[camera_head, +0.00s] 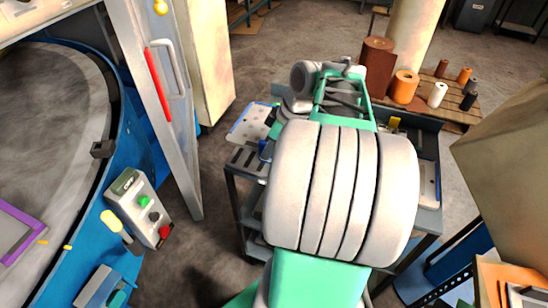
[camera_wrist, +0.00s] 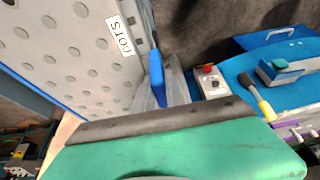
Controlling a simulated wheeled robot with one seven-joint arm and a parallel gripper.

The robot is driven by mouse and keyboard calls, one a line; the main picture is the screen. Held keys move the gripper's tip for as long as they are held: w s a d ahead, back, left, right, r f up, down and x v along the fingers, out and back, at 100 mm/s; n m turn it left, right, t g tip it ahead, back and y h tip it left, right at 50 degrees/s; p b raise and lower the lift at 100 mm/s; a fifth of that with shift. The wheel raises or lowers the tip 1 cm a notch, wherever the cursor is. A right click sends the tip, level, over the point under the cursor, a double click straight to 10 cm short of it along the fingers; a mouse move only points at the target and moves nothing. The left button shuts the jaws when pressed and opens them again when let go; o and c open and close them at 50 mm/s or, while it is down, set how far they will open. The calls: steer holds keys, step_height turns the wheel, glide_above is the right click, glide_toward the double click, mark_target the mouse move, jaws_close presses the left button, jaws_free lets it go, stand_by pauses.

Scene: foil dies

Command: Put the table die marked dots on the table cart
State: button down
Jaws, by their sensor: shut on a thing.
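The die marked DOTS (camera_wrist: 75,50) is a pale plate with rows of round dots and a blue edge, filling the upper left of the wrist view. Its white label reads DOTS. My gripper (camera_wrist: 160,82) is shut on it near the label side. In the head view the die (camera_head: 247,124) shows beyond my arm, at the far left corner of a dark grey cart (camera_head: 243,160) with a slotted top. My arm hides much of the cart and most of my gripper (camera_head: 267,147). I cannot tell whether the die touches the cart.
Another flat plate (camera_head: 428,183) lies on the cart's right side. A metal door with a red strip (camera_head: 159,85) stands open at the left, beside a blue machine with a button box (camera_head: 143,208). Brown and orange rolls (camera_head: 404,87) stand on a pallet behind.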

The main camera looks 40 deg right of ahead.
steer(key=d+f, duration=0.1)
steer(key=f, duration=0.1)
steer(key=w+d+f, duration=0.1)
steer(key=d, duration=0.1)
steer(key=w+d+f, duration=0.1)
steer(key=f, duration=0.1)
steer(key=shift+w+d+f, duration=0.2)
steer(key=shift+w+f, duration=0.05)
steer(key=shift+f, duration=0.05)
steer(key=shift+d+f+p, duration=0.1)
steer(key=shift+f+p, duration=0.35)
steer(key=shift+f, duration=1.15)
steer(key=c, duration=1.8)
jaws_free()
steer(key=shift+f, duration=0.25)
steer(key=o, duration=0.4)
steer(key=shift+r, duration=0.15)
